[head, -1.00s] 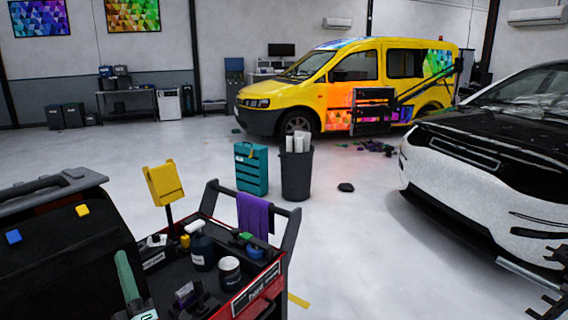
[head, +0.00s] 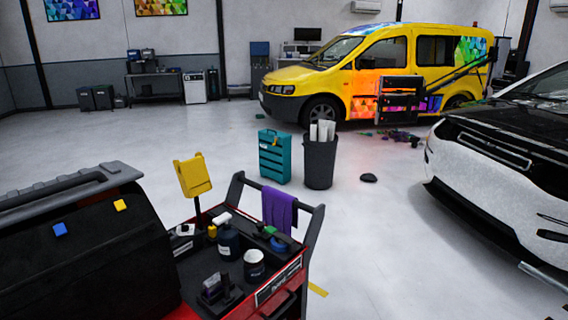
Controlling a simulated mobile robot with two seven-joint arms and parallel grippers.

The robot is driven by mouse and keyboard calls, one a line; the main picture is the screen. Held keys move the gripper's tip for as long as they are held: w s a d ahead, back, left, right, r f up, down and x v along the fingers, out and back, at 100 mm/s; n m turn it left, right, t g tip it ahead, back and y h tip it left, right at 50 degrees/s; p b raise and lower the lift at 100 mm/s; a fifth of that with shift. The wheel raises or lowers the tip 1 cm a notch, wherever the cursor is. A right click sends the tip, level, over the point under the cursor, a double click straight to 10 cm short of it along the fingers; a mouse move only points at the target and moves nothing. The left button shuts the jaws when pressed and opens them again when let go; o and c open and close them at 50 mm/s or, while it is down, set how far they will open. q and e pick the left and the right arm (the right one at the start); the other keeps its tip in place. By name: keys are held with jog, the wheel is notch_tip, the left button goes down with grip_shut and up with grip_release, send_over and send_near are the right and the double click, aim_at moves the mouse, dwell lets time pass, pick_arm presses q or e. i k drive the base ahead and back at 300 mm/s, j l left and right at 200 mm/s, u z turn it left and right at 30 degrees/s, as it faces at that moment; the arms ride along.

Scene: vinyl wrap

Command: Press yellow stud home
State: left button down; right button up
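The yellow stud (head: 120,205) is a small yellow square on the upper face of a large black panel (head: 95,255) at the left. A blue stud (head: 60,229) sits to its left on the same panel. I cannot tell how deep either one sits. Neither of my grippers shows clearly in the head view, and nothing is touching the yellow stud.
A red and black cart (head: 262,299) stands right of the panel, with bottles, a jar, a yellow holder (head: 193,175) and a purple cloth (head: 279,210). Behind are a teal toolbox (head: 275,158) and a dark bin (head: 319,165). A white car (head: 480,170) stands right; open floor lies between.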

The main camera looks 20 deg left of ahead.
aim_at(120, 205)
jog(key=u, duration=1.9)
